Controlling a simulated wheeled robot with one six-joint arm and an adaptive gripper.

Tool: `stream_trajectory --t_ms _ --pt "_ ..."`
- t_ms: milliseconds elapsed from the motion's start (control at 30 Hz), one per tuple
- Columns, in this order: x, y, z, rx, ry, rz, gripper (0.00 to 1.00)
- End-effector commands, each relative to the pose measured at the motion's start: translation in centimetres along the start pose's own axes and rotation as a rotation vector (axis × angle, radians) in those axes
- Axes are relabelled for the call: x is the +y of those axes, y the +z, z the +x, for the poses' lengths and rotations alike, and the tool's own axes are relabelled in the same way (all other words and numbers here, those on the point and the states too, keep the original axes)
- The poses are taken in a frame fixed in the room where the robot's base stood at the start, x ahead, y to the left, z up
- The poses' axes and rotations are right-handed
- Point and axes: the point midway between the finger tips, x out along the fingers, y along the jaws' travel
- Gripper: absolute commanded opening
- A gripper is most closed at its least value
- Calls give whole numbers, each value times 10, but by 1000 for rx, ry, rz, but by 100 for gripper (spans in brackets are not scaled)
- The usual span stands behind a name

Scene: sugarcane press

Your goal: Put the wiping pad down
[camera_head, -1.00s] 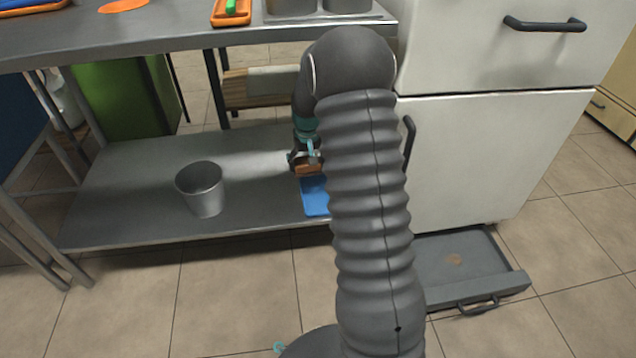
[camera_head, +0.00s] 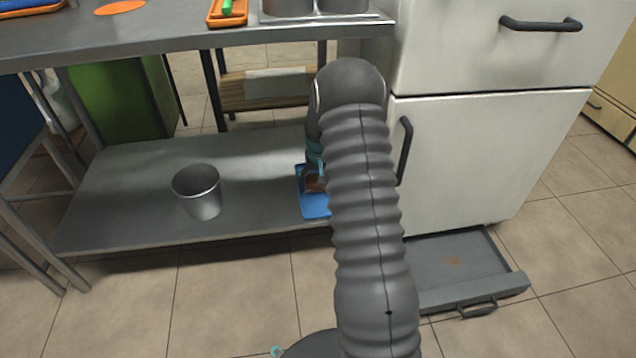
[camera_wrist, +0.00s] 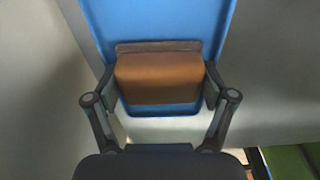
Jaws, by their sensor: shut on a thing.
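The wiping pad (camera_wrist: 160,76) is a brown-orange block, held between the two fingers of my gripper (camera_wrist: 160,84) in the wrist view. It lies over a blue tray (camera_wrist: 155,25); I cannot tell whether it touches the tray's surface. In the head view the blue tray (camera_head: 314,206) is on the lower steel shelf, at its right part beside the white cabinet. The pad (camera_head: 315,184) shows only in small part there, at the tray. My arm hides most of the gripper and the tray's right side.
A metal bucket (camera_head: 198,192) stands on the lower shelf (camera_head: 130,215), left of the tray. The white cabinet (camera_head: 480,160) with dark handles is close on the right. A grey drawer (camera_head: 455,262) is pulled out low on the right. The worktop (camera_head: 150,38) overhangs the shelf.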

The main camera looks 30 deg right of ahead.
Motion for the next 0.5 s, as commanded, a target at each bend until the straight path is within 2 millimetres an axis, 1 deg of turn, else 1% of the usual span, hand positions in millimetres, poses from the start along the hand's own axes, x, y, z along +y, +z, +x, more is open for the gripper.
stream_trajectory --t_ms 33,67,300,433,467,500 --pt "0 1 6 -1 0 0 50" --pt "0 1 8 0 0 0 50" --pt "0 1 8 1 0 0 50" --pt "0 1 12 0 0 -1 50" --pt "0 1 11 0 0 -1 85" --pt "0 1 11 0 0 -1 95"
